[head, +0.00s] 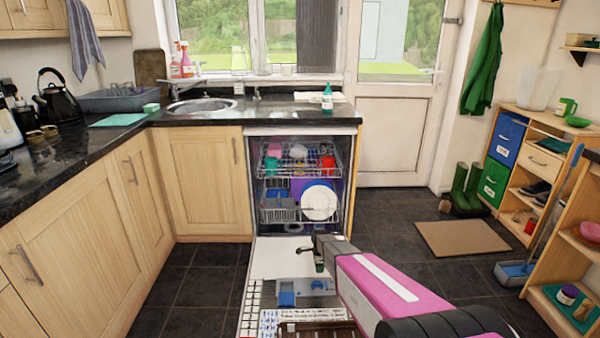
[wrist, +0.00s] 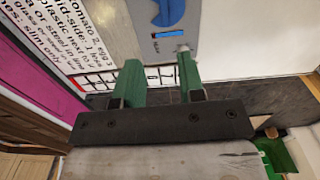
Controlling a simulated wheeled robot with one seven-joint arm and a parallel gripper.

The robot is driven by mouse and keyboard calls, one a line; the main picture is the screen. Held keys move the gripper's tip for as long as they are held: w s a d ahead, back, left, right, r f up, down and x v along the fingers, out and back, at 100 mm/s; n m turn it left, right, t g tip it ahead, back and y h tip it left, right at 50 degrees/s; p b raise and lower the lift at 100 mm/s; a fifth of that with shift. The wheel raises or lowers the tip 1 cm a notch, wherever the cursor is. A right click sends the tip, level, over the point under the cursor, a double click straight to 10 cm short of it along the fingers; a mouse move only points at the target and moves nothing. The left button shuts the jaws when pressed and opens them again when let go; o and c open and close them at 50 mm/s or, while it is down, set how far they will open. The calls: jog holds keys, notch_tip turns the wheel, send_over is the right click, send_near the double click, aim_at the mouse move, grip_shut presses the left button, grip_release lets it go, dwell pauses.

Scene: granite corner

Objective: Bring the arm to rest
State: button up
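My gripper (head: 319,262) hangs over the lowered dishwasher door (head: 270,255) at the end of my pink and black arm. In the wrist view, the two green fingers of my gripper (wrist: 161,80) stand apart with nothing between them. Past the fingertips, the wrist view shows the door's inner face with the detergent dispenser (wrist: 160,25), which has a blue part. The dispenser also shows in the head view (head: 305,291), below my gripper. I cannot tell the exact height of my gripper above the door.
The open dishwasher (head: 349,180) holds two racks with cups, a white plate (head: 319,202) and other dishes. A printed sheet (head: 290,322) lies near the arm. Granite counters run left and behind. The dark tiled floor (head: 395,215) is clear before the doormat (head: 464,238). Shelves (head: 540,130) stand at right.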

jog(key=s+d+r+n, duration=0.3)
jog(key=s+r+n, duration=0.5)
jog(key=s+r, duration=0.5)
jog(key=s+d+r+n, duration=0.4)
jog(key=s+r+n, duration=0.5)
jog(key=s+r, duration=0.3)
notch_tip(320, 180, up, 3)
jog(key=shift+s+f, duration=0.1)
jog(key=shift+s, duration=0.25)
